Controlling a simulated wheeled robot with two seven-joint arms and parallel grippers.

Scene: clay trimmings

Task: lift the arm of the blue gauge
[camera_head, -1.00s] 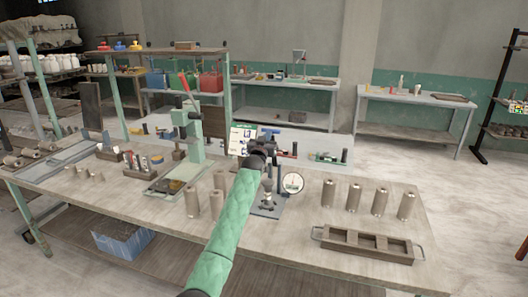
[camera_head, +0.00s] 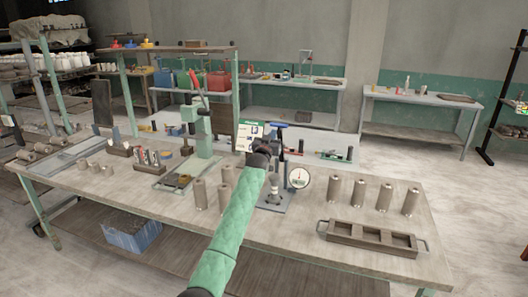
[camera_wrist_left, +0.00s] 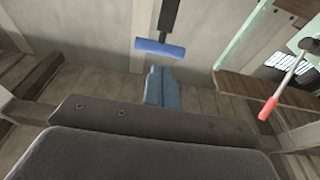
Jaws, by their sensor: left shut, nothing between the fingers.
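The blue gauge stands near the middle of the workbench, with a round white dial (camera_head: 299,178) and a blue-grey base plate (camera_head: 274,203). A blue bar handle (camera_head: 277,125) shows above it; in the left wrist view the blue handle (camera_wrist_left: 160,48) sits crosswise on a dark rod. My left gripper (camera_head: 264,152) is in front of the gauge, hiding part of its post and arm. In the left wrist view its blue-grey fingers (camera_wrist_left: 160,86) are shut and empty, just below the handle in the picture, with a small gap showing. My right gripper is not in view.
Metal cylinders (camera_head: 199,194) stand left of the gauge, and several more (camera_head: 357,192) stand right. A dark divided tray (camera_head: 371,239) lies at the front right. A green press with a red-tipped lever (camera_head: 203,120) stands to the left. Bare bench top lies in front of the gauge.

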